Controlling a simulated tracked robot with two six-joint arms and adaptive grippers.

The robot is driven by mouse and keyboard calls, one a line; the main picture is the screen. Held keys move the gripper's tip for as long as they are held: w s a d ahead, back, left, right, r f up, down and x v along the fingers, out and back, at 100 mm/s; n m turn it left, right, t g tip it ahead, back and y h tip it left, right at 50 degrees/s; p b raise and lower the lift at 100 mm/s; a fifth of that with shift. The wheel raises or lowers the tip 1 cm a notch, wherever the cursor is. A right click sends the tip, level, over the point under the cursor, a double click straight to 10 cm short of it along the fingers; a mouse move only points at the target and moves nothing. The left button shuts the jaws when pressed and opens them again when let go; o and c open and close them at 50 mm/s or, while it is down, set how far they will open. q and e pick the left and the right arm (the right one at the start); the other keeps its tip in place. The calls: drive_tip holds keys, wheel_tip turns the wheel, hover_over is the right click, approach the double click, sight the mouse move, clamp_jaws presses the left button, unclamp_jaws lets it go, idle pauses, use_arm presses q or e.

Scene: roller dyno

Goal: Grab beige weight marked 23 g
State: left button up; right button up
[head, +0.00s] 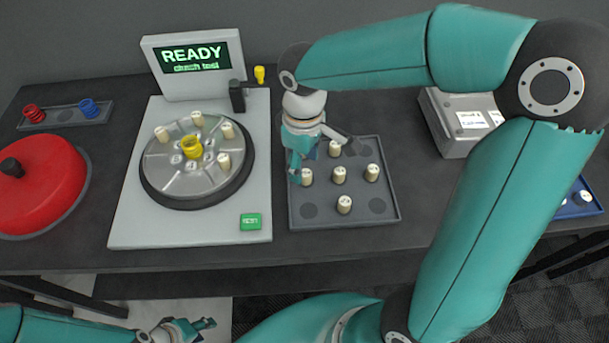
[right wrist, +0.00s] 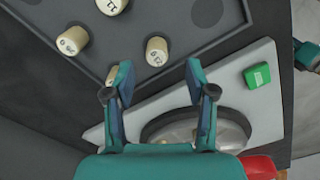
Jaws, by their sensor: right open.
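Beige cylindrical weights stand in the grey tray (head: 382,215): a left one (head: 306,177), a middle one (head: 339,174), a right one (head: 372,172), a back one (head: 334,148) and a front one (head: 344,205). Their marks are too small to read surely, so I cannot tell which is 23 g. My right gripper (head: 299,170) is open above the tray's left part. In the right wrist view, one weight (right wrist: 157,51) shows just beyond the gap between its fingers, and another (right wrist: 111,73) is partly hidden by a finger. My left gripper (head: 196,325) is low at front left, its jaws unclear.
Left of the tray is a dyno with a round disc (head: 180,190) carrying several beige weights, a green button (head: 251,221) and a READY screen (head: 194,58). A red round object (head: 45,185) is far left. A grey box (head: 455,130) stands behind my right arm.

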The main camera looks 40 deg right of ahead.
sight(304, 171)
wheel_tip(304, 171, down, 5)
drive_tip(key=shift+w+d+r, duration=0.15)
drive_tip(key=shift+r, duration=0.05)
drive_tip(key=c, duration=1)
